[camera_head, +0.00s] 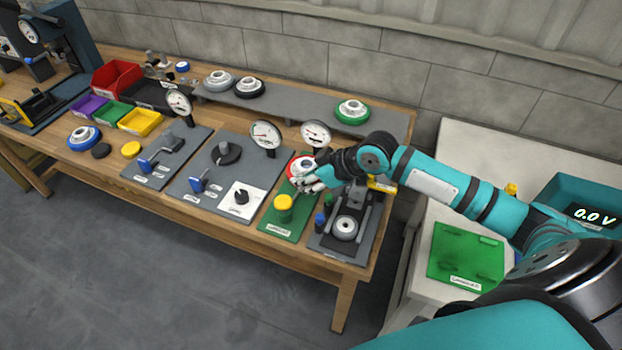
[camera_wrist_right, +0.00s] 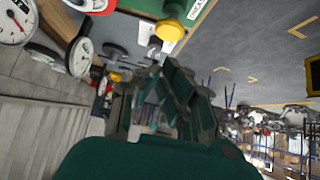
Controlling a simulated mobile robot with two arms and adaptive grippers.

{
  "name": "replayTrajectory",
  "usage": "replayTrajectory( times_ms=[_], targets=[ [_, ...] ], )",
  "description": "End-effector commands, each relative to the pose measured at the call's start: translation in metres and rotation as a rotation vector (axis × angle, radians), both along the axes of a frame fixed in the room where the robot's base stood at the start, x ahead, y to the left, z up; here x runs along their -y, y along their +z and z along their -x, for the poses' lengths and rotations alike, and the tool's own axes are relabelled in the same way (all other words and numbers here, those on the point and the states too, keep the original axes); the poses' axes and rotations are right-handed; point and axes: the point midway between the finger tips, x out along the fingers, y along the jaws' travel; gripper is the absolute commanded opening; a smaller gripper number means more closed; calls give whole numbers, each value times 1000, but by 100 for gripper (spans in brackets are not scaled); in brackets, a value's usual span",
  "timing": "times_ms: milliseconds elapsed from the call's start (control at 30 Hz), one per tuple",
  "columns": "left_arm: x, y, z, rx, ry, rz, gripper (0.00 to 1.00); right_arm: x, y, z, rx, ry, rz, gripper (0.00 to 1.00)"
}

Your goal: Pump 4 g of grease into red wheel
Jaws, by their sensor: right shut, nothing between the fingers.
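The red wheel (camera_head: 300,165), a red-rimmed wheel with a pale hub, sits on the green station plate (camera_head: 272,221) near the table's right end. Its rim also shows at the top of the wrist view (camera_wrist_right: 98,6). A yellow round knob (camera_head: 283,204) stands on the same plate, in front of the wheel; it shows in the wrist view too (camera_wrist_right: 171,30). A dial gauge (camera_head: 316,134) stands behind the wheel. My right gripper (camera_head: 313,184) is shut and empty, just right of the wheel and partly overlapping it; contact cannot be told. My left gripper is out of view.
A grey station with a light ring (camera_head: 345,228) lies right of the green plate. A blue bottle (camera_head: 319,222) stands between them. Other gauge stations (camera_head: 220,170) lie to the left. A green-rimmed wheel (camera_head: 352,110) sits on the back shelf. A white side table (camera_head: 440,222) stands right.

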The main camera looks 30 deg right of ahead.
Motion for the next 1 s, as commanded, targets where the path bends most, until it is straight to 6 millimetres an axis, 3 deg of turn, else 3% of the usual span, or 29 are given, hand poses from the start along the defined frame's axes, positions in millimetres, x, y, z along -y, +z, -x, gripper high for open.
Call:
replayTrajectory(
  times_ms=[300, 1000],
  targets=[
    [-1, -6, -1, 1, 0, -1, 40, 11, 17, 14, -1, 1, 0, 0],
    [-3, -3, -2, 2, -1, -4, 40, 4, 24, 9, 6, 1, -6, 0]
  ],
)
